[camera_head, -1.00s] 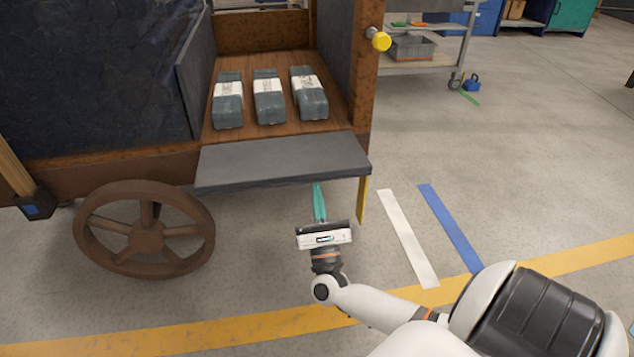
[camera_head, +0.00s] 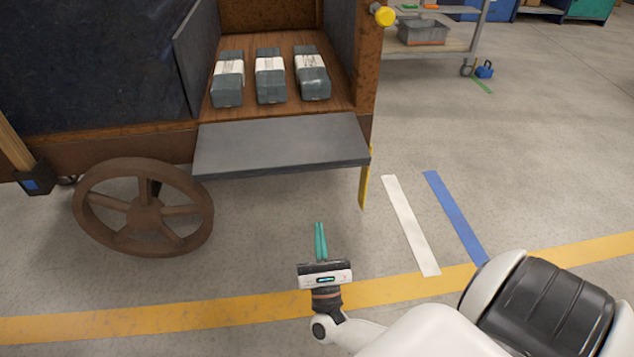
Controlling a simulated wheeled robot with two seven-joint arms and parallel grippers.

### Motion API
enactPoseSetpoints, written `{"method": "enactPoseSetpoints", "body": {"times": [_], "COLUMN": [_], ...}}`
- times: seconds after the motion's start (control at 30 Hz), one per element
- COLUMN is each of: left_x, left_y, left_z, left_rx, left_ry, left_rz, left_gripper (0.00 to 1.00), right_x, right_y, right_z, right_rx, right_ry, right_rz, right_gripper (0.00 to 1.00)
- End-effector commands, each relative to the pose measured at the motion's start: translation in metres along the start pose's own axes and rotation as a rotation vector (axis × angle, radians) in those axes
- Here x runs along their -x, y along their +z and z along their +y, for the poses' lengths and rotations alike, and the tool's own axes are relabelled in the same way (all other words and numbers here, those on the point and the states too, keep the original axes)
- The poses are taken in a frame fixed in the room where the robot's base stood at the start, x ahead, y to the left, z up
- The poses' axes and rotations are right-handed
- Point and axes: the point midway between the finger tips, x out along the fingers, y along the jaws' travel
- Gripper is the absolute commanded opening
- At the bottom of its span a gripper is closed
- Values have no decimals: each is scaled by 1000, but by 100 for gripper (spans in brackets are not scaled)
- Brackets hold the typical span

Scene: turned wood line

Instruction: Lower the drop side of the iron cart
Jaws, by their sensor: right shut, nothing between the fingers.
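The iron cart (camera_head: 100,148) stands at the left, with a dark body, a rusty frame and a spoked wheel (camera_head: 143,208). Its drop side (camera_head: 282,146) is a grey panel, folded down and sticking outward below the opening, sloping slightly toward me. My right gripper (camera_head: 321,240) is in front of and below the panel, clear of it, with its teal fingers closed together and nothing between them. My left gripper is not in view.
Several grey packs with white bands, such as the middle one (camera_head: 270,76), lie on the cart's wooden floor. A grey trolley (camera_head: 430,45) stands behind. The floor at right is open.

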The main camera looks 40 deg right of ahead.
Motion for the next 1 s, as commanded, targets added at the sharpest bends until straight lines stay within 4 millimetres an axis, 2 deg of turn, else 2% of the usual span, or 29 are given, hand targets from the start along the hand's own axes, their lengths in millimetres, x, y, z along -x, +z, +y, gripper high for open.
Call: {"method": "enactPoseSetpoints", "body": {"times": [0.3,0.37,0.47,0.57,0.7,0.9,1.0], "left_x": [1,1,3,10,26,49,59], "left_y": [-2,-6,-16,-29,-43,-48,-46], "left_z": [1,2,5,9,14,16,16], "left_rx": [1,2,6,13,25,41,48], "left_ry": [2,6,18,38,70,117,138], "left_rz": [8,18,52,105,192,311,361], "left_gripper": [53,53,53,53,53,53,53], "right_x": [6,2,-13,-36,-68,-109,-123], "right_y": [-2,-10,-42,-96,-185,-312,-363], "right_z": [-1,-5,-20,-41,-67,-83,-84], "right_rx": [6,29,128,313,655,1191,1437], "right_ry": [-2,-9,-29,-48,-26,141,260], "right_rz": [3,12,50,130,276,470,531], "right_gripper": [0,0,0,0,0,0,0]}}
